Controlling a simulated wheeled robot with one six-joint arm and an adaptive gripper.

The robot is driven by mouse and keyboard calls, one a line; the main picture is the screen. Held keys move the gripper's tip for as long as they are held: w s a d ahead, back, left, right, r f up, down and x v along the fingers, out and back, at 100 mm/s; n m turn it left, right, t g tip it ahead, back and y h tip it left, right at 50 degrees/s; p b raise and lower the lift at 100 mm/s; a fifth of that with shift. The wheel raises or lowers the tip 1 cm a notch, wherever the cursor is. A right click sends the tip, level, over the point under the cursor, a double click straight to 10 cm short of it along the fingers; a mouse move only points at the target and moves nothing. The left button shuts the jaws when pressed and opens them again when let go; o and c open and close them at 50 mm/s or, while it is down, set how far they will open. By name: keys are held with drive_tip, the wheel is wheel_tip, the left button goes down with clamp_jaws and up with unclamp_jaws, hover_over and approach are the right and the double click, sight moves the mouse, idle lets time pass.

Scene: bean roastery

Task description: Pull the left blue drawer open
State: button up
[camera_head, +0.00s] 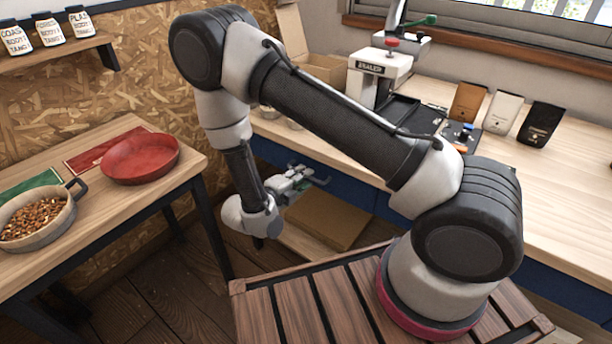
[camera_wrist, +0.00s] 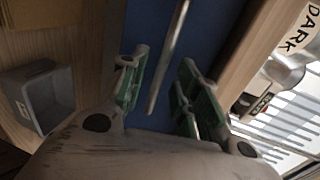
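The left blue drawer (camera_head: 275,153) is set under the long wooden workbench and looks closed. Its blue front also fills the middle of the wrist view (camera_wrist: 205,25). A thin grey bar handle (camera_wrist: 169,58) stands out from that front. My gripper (camera_head: 303,182) is in front of the drawer, below the bench edge. In the wrist view my gripper (camera_wrist: 162,72) is open, with green-padded fingers on either side of the handle. A gap shows between the handle and each finger. My arm hides part of the bench front in the head view.
The workbench (camera_head: 468,97) carries a sealer machine (camera_head: 378,75) and several coffee bags. A flat cardboard box (camera_head: 330,218) lies below the drawers. A side table (camera_head: 110,200) with a red bowl (camera_head: 140,158) stands at left. A grey bin (camera_wrist: 48,95) shows in the wrist view.

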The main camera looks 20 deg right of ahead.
drive_tip(key=shift+x, duration=1.25)
clamp_jaws()
drive_tip(key=f+v, duration=0.3)
drive_tip(key=v, duration=1.3)
drive_tip(key=a+f+v, duration=0.1)
drive_tip(key=f+v, duration=0.2)
drive_tip(key=v, duration=1.3)
drive_tip(key=shift+s+a+f, duration=0.25)
drive_tip(key=shift+s+f, duration=0.05)
drive_tip(key=shift+s, duration=0.15)
unclamp_jaws()
